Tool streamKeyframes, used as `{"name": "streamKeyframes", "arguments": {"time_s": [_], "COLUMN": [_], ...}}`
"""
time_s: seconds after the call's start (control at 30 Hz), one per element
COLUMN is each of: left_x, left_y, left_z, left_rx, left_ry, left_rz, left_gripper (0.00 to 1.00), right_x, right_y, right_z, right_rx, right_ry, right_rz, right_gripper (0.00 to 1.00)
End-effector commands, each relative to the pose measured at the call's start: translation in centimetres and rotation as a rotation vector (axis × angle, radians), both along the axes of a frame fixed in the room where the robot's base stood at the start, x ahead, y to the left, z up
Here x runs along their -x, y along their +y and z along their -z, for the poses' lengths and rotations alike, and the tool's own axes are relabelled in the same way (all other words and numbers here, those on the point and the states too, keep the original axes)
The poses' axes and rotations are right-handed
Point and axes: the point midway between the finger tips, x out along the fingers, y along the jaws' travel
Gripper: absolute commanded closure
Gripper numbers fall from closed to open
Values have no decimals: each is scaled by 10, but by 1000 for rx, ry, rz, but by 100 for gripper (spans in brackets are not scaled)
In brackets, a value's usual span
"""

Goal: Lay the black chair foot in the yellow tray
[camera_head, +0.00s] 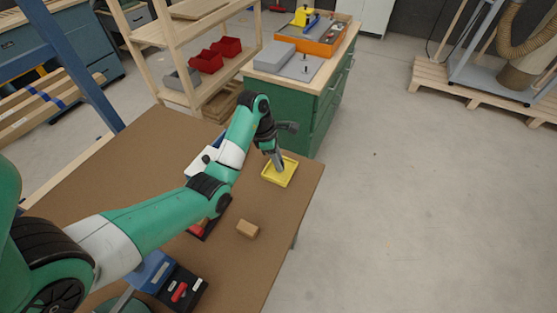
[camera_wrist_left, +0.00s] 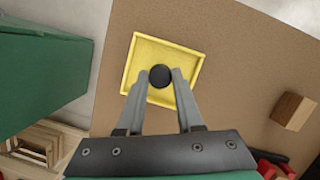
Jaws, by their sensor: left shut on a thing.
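The yellow tray (camera_head: 288,177) lies on the brown table near its right edge in the head view. It also shows below the gripper in the left wrist view (camera_wrist_left: 150,47). My left gripper (camera_head: 279,167) points down over the tray. In the left wrist view its two fingers are shut on the round black chair foot (camera_wrist_left: 160,76), which shows against the tray floor. I cannot tell whether the foot touches the tray. In the head view the fingers hide the foot. My right gripper is in neither view.
A wooden block (camera_head: 248,229) lies on the table in front of the tray. Dark and blue boxes (camera_head: 183,290) stand at the near edge. A green drawer cabinet (camera_head: 305,115) stands just behind the table. The floor to the right is clear.

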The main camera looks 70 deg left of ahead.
Motion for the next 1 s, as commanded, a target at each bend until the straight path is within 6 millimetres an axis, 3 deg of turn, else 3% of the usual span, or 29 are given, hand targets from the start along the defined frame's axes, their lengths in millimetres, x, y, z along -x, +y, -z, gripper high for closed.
{"name": "streamKeyframes", "arguments": {"time_s": [0.47,0.5,0.6,0.67,0.87,1.0], "left_x": [0,0,0,0,0,0], "left_y": [0,0,0,0,0,0], "left_z": [10,9,9,9,9,9], "left_rx": [0,0,0,0,0,0], "left_ry": [0,0,0,0,0,0], "left_rz": [0,0,0,0,0,0], "left_gripper": [100,59,41,31,30,8], "right_x": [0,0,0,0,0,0], "right_y": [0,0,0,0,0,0], "right_z": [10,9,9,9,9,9], "right_rx": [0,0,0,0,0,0], "right_ry": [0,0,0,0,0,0], "right_rz": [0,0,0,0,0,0], "right_gripper": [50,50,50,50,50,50]}}
